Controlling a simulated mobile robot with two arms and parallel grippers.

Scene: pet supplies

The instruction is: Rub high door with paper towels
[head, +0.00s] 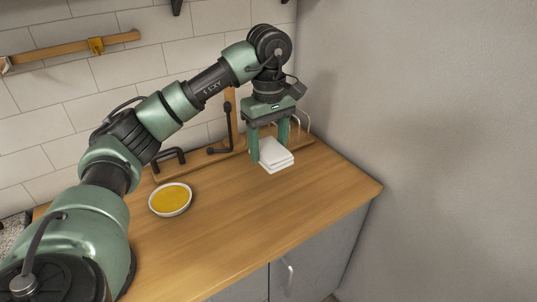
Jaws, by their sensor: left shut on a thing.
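My left arm reaches in from the left, and its left gripper (272,152) points down near the back right of the wooden counter. It is shut on a stack of white paper towels (277,157), which sits between and in front of its fingers. I cannot tell whether the towels touch the counter. No high door shows clearly; only grey lower cabinet doors (317,254) with a metal handle show below the counter. My right gripper is not in view.
A white bowl with yellow contents (170,199) stands on the wooden counter (232,222). A wooden rack with dark hooks (222,141) stands at the back. A wooden rail (70,53) hangs on the tiled wall. A grey wall (430,120) bounds the right side. The counter's front middle is clear.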

